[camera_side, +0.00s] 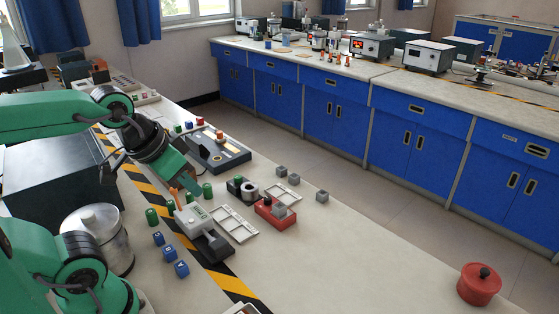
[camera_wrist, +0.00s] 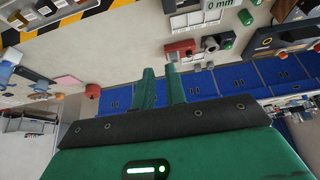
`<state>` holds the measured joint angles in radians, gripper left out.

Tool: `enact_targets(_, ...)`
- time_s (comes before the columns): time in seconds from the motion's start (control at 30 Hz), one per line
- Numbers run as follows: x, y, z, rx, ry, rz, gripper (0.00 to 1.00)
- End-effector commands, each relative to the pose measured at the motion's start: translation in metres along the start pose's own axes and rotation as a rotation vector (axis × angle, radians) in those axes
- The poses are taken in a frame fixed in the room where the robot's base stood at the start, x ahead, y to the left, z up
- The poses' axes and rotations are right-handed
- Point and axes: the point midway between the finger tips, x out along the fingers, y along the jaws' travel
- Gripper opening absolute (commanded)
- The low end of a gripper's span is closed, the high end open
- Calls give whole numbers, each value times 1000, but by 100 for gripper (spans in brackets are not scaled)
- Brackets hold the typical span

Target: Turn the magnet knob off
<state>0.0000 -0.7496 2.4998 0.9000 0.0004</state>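My gripper (camera_side: 192,182) hangs over the bench in the side view, above the grey gauge device. In the wrist view its two green fingers (camera_wrist: 161,86) stand apart with nothing visible between them. A red block-shaped unit (camera_side: 264,211) with a grey block at its side sits on the bench, right of the gripper. A red unit (camera_wrist: 179,49) also shows beyond the fingers in the wrist view. Behind it is a black unit with a silver round part (camera_side: 250,190). I cannot tell which part is the magnet knob or how it is turned.
The gauge device (camera_side: 192,217), pale trays (camera_side: 234,224), green cylinders (camera_side: 152,216) and blue cubes (camera_side: 182,269) crowd the near area. A black box (camera_side: 216,154) lies behind. A red lidded pot (camera_side: 479,284) stands far right.

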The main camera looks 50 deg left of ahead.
Motion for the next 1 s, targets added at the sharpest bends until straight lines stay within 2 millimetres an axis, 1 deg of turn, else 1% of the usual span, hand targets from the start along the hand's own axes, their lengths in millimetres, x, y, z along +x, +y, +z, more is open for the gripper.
enact_targets(0.03,0,0,-1,2,-1,0,24)
enact_targets(0.13,0,-1,-4,12,-6,-1,43)
enact_targets(0.27,2,-2,-12,43,-24,-4,43)
enact_targets(0.37,5,-4,-23,84,-46,-5,43)
enact_targets(0.57,17,-10,-51,196,-104,-3,43)
enact_targets(0.77,36,-18,-80,317,-164,8,43)
enact_targets(1.0,66,-29,-111,457,-236,33,43)
